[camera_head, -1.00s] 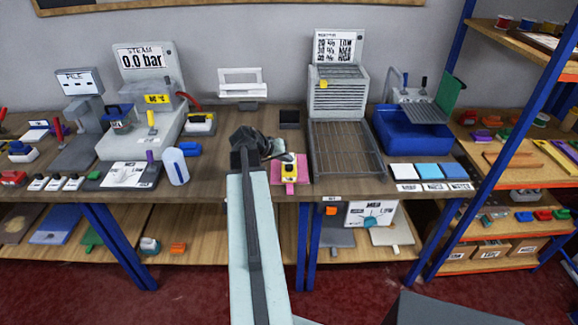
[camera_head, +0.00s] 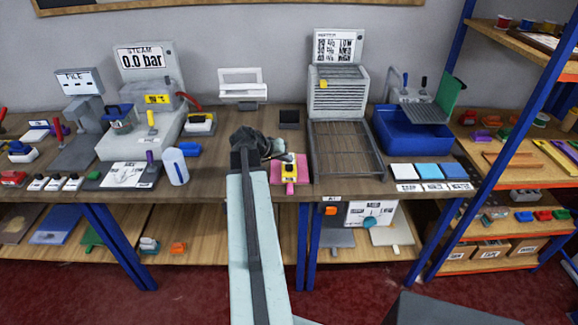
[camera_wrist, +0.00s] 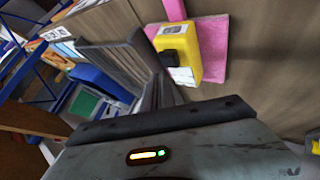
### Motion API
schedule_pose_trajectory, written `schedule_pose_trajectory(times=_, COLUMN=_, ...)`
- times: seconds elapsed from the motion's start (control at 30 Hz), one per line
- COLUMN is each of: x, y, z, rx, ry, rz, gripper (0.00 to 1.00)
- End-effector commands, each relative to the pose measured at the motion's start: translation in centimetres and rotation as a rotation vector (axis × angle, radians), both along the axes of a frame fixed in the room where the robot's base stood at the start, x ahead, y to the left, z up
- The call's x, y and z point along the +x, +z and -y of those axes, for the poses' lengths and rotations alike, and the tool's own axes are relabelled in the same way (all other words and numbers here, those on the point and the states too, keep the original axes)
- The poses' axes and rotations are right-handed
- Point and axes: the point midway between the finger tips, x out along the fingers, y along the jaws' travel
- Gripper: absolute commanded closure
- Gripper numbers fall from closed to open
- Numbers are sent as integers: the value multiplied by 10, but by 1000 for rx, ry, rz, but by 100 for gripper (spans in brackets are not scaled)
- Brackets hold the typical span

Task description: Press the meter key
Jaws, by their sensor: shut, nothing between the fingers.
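A small yellow meter (camera_head: 289,172) sits on a pink mat (camera_head: 302,162) near the middle of the bench. In the wrist view the yellow meter (camera_wrist: 205,50) shows a raised black key (camera_wrist: 171,56) on its face, with a pale label beside it. The pink mat (camera_wrist: 216,50) lies under it. My gripper (camera_head: 278,149) is shut and empty, just behind and left of the meter in the head view. In the wrist view the gripper body (camera_wrist: 175,140) fills the bottom; its fingertips are not clear. I cannot tell any contact with the key.
A steam machine (camera_head: 150,100) stands at left.

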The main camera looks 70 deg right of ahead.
Motion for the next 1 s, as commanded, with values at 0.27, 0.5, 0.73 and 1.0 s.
schedule_pose_trajectory(times=0.27, x=0, y=-3, z=0, rx=0, ry=0, rz=0, gripper=100)
schedule_pose_trajectory(times=0.5, x=-1, y=-9, z=0, rx=0, ry=0, rz=0, gripper=100)
schedule_pose_trajectory(times=0.73, x=-1, y=-8, z=0, rx=0, ry=0, rz=0, gripper=100)
schedule_pose_trajectory(times=1.0, x=-1, y=-11, z=0, rx=0, ry=1, rz=-1, gripper=100)
